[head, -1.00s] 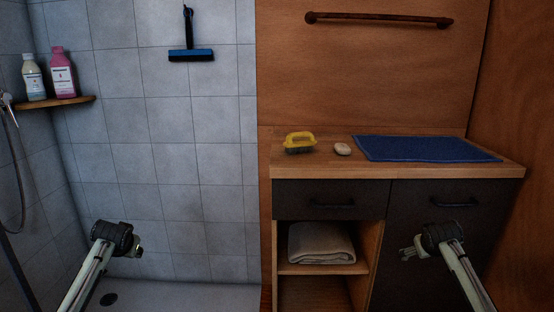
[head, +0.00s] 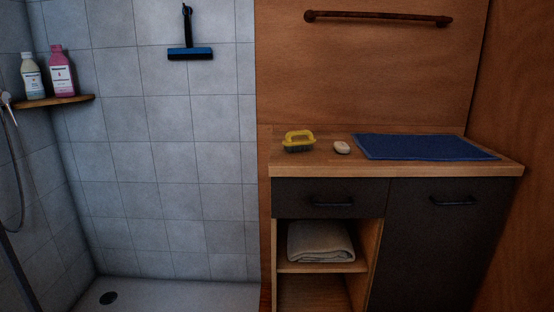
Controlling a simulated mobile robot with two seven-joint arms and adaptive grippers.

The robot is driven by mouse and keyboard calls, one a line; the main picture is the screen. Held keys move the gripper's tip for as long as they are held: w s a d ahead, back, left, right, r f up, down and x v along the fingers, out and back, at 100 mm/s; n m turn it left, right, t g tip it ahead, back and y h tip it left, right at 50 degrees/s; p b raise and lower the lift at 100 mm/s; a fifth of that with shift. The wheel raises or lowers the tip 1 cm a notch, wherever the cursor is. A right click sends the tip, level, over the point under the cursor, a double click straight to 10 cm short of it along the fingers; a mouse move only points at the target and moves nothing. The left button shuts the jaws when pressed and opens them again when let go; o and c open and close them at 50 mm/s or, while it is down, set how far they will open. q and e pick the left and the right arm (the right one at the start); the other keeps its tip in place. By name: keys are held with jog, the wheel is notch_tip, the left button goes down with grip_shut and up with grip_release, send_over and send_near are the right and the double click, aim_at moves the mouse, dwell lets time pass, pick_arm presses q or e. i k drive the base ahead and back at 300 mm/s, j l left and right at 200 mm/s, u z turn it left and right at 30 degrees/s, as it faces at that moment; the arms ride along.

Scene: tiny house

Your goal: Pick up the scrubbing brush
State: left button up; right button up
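The scrubbing brush (head: 299,142) has a yellow handle with an open loop and dark bristles underneath. It sits on the left part of the wooden countertop (head: 400,171), bristles down. Nothing touches it; a small pale soap bar (head: 342,147) lies just to its right. Neither of my grippers shows in the head view now, so their state cannot be seen.
A blue mat (head: 425,146) covers the counter's right part. Below are a dark drawer (head: 300,190), a dark door (head: 440,250) and a shelf with a folded towel (head: 320,242). A rusty rail (head: 380,18) is above. The tiled shower with a bottle shelf (head: 60,101) is left.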

aim_at(291, 143)
jog(key=i+j+z, duration=0.1)
jog(key=i+z, duration=0.25)
jog(key=i, duration=0.55)
